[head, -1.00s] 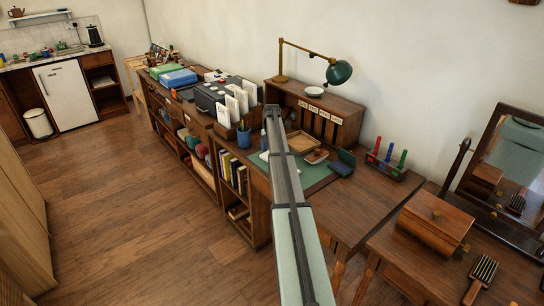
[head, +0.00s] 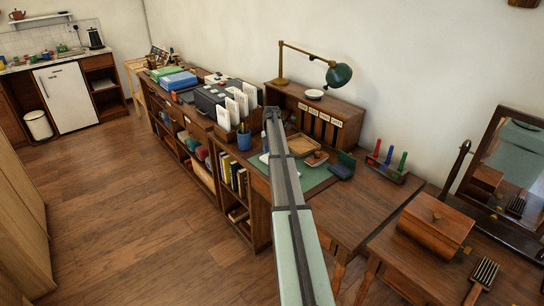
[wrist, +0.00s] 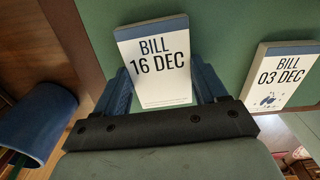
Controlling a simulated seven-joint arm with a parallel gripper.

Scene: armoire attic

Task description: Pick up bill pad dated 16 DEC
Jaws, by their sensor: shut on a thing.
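The bill pad dated 16 DEC (wrist: 157,72) is a white block with a blue top band and black print. In the wrist view it sits between the two blue fingers of my gripper (wrist: 161,80), which are shut on it. Green surface shows behind it; I cannot tell how far the pad is from that surface. A second pad, dated 03 DEC (wrist: 280,76), lies to the right, apart from my gripper. In the head view my arm hides the gripper and the held pad.
A blue cup (wrist: 35,115) is left of my gripper; the head view shows it on the desk (head: 244,141). A wooden tray (head: 302,145), a green mat (head: 315,177) and a pigeonhole unit (head: 345,108) with a green lamp (head: 338,74) are close by.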

